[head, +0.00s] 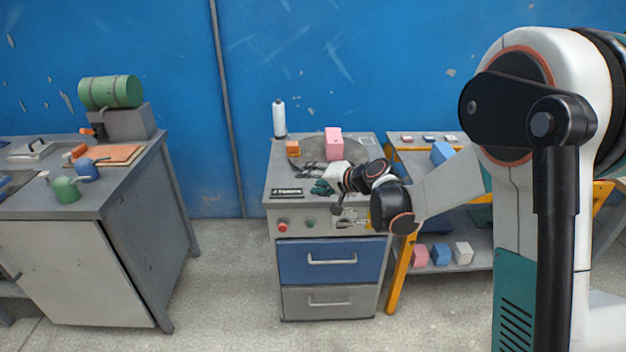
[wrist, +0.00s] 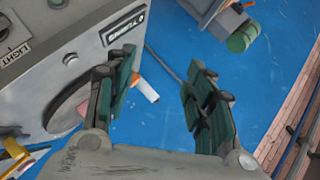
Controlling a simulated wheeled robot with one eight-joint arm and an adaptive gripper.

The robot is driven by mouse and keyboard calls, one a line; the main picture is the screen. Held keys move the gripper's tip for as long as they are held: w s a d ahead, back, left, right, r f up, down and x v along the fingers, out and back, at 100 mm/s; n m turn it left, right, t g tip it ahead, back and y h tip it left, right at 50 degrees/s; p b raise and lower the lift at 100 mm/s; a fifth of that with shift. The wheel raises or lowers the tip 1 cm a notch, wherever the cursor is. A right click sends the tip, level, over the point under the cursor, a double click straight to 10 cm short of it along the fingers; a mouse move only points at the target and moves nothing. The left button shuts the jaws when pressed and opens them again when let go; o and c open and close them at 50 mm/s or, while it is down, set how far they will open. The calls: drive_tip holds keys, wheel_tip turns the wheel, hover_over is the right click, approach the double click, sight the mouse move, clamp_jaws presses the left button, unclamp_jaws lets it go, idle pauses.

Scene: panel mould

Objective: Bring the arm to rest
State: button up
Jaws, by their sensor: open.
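My arm reaches in from the right in the head view, bent low at the wrist. My gripper (head: 322,184) hangs over the front part of the grey machine cabinet (head: 287,217), close above its top. In the wrist view the two dark green fingers of my gripper (wrist: 158,92) stand wide apart with nothing held between them. Behind them the blue wall and the cabinet's labelled front (wrist: 75,40) show. A pink block (head: 333,145) sits on the round dark plate just behind my gripper, apart from the fingers as far as I can tell.
A yellow-framed shelf (head: 398,275) with several coloured blocks is on the right, partly behind my arm. A grey workbench (head: 85,270) stands at left. Bare floor (head: 222,270) lies between bench and cabinet.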

idle(0.3)
drive_tip(key=s+d+r+n+g+h, duration=0.1)
drive_tip(key=s+d+r+h, duration=0.2)
drive_tip(key=s, duration=0.6)
drive_tip(key=s+d+r+n+h, duration=0.1)
drive_tip(key=s+d+r, duration=0.25)
drive_tip(key=s, duration=0.65)
drive_tip(key=s+d+r+n+g+h, duration=0.15)
drive_tip(key=s+d, duration=0.25)
drive_tip(key=s, duration=0.5)
drive_tip(key=s+d+f+h, duration=0.2)
drive_tip(key=s+d, duration=0.3)
drive_tip(key=s, duration=0.6)
drive_tip(key=shift+s+d+n+h, duration=0.2)
drive_tip(key=shift+n+h, duration=0.15)
drive_tip(key=shift+h, duration=0.2)
